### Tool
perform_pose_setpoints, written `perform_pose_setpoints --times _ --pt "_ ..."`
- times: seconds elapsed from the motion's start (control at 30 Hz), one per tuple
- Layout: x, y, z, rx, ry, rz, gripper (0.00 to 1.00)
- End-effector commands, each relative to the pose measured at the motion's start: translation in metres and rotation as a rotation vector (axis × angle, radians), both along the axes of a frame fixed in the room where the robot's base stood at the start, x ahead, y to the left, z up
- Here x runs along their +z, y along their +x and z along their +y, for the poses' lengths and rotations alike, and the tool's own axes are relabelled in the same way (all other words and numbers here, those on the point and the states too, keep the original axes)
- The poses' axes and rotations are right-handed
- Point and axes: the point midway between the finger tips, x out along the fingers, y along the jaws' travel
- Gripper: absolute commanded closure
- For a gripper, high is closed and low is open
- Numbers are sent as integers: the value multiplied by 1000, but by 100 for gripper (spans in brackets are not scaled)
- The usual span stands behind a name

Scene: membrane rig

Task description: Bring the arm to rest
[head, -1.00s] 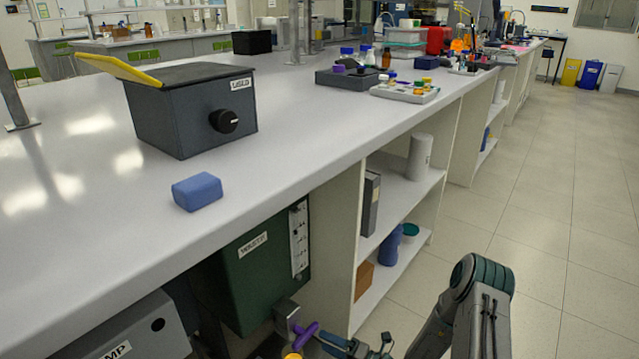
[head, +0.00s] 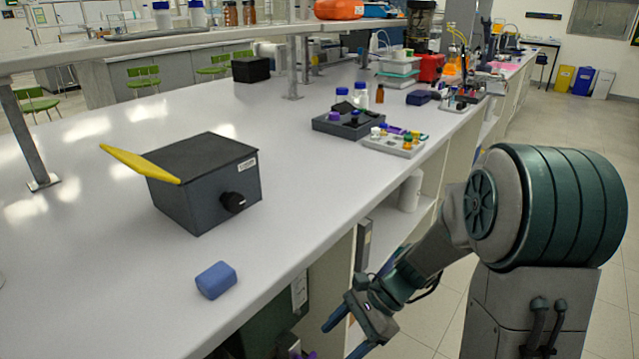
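My arm (head: 440,245) is folded at the right of the head view, beside the bench front. My gripper (head: 338,342) is at the lower middle, with two blue fingers spread apart. Nothing shows between them. It hangs in front of the bench's open side, below the level of the benchtop, and looks clear of the shelves. The fingertips are close to the bottom edge of the picture.
A white bench (head: 110,230) fills the left. A dark green box (head: 262,330) sits under the bench. Floor at right is open.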

Motion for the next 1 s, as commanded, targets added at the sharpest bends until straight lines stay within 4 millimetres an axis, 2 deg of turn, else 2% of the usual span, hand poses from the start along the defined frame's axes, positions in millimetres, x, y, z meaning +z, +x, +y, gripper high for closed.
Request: perform_pose_setpoints --times 0.03,0.3,0.6,0.8,1.0 --pt "30 -7 -5 63 -38 -71 35" --pt "117 -40 -41 416 -247 -405 35" --pt "211 -67 -83 794 -490 -727 35" --pt "246 -77 -101 958 -605 -847 35" --pt "253 -80 -105 1007 -639 -877 35"
